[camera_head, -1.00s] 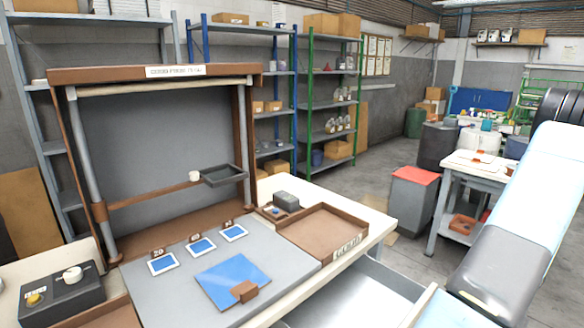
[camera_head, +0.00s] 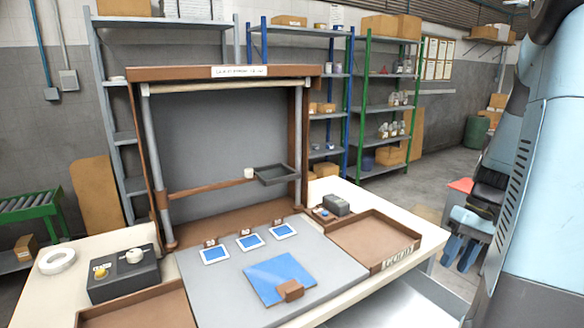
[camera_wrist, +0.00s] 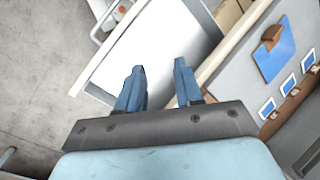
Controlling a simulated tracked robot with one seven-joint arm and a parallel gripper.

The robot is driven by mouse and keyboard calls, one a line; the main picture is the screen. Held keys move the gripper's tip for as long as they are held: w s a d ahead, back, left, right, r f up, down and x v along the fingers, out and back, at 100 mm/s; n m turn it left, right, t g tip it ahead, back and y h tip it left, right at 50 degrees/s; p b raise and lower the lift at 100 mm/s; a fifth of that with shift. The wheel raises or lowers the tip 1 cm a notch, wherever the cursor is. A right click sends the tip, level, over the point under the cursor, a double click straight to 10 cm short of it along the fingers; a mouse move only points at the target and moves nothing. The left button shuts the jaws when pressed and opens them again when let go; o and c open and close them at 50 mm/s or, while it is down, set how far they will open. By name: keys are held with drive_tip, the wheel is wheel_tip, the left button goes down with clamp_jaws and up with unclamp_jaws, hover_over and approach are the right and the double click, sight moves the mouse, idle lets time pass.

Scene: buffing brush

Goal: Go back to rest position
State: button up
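My gripper (camera_head: 461,250) hangs pointing down at the right of the head view, beside the workbench's right end. My arm stands folded upright above it. In the wrist view its two blue fingers (camera_wrist: 159,72) are apart with nothing between them. Behind them shows the pale open drawer (camera_wrist: 160,40), also seen at the bench front in the head view (camera_head: 405,305). A blue square pad (camera_head: 280,280) with a small brown block (camera_head: 290,291) at its front edge lies on the grey bench panel.
A brown tray (camera_head: 376,240) sits at the bench's right, beside a dark box (camera_head: 336,205). A control box (camera_head: 124,274) and white ring (camera_head: 57,261) are at the left. A brown frame (camera_head: 223,73) rises behind. Shelves (camera_head: 385,100) line the wall. Floor shows at the right.

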drive_tip(key=s+a+r+t+h, duration=0.2)
drive_tip(key=s+a+r+t, duration=0.1)
drive_tip(key=a+r, duration=0.4)
drive_tip(key=s+a+r+n+t+h, duration=0.1)
drive_tip(key=s+a+r+t+h, duration=0.1)
drive_tip(key=a+r, duration=0.5)
drive_tip(key=s+a+t, duration=0.1)
drive_tip(key=a+t, duration=0.1)
drive_tip(key=a, duration=0.1)
drive_tip(key=shift+a+r+n+t, duration=0.25)
drive_tip(key=shift+r+n+t, duration=0.05)
drive_tip(key=shift+r, duration=0.1)
